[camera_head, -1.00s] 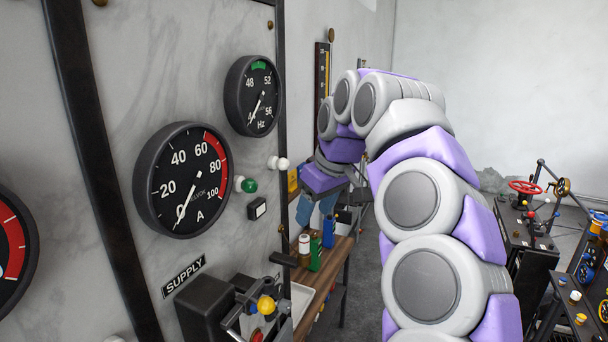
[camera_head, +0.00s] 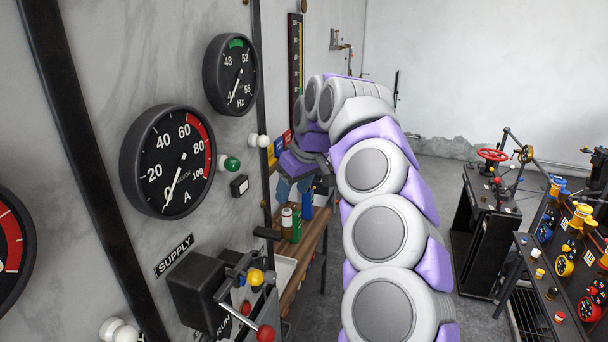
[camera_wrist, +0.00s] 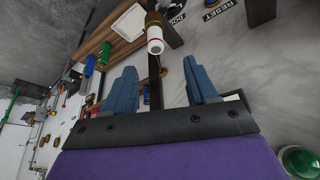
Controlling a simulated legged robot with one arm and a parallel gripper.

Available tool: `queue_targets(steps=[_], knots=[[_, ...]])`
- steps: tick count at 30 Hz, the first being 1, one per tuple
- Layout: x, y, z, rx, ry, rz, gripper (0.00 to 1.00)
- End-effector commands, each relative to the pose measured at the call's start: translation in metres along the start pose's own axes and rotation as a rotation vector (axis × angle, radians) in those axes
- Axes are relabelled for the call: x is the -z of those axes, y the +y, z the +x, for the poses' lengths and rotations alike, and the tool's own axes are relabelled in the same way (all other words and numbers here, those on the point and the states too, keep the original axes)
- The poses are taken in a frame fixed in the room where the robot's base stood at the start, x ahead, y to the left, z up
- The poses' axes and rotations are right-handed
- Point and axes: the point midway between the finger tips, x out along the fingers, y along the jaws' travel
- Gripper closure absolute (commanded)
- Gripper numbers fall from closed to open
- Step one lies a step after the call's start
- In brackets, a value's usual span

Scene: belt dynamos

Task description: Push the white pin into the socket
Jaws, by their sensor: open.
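My gripper (camera_wrist: 160,72) is open and empty, its two blue fingers spread apart in the wrist view. Its blue fingers (camera_head: 290,190) are partly hidden by the arm in the head view. A white cylinder (camera_wrist: 155,40) with a thin red ring and a brown upper part is ahead of the gap between the fingers, apart from both. I cannot tell whether it is the white pin. A white rounded knob (camera_head: 258,140) stands out from the marble panel right of the gauges in the head view. I cannot make out the socket.
The marble panel (camera_head: 95,55) bears gauges, a green knob (camera_head: 231,164) and a black switch box (camera_head: 195,292) with a lever. Small bottles stand on a wooden shelf (camera_head: 306,255) below my gripper. A dark bench (camera_head: 540,262) is at the right; the floor between is open.

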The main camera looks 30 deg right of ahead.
Motion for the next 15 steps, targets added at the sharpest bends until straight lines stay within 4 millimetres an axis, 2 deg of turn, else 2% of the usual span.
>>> queue_targets(steps=[9, 15], knots=[[-0.003, 0.008, 0.057, 0.007, 0.003, 0.003, 0.43], [-0.002, 0.006, 0.085, 0.004, 0.003, 0.003, 0.43]])
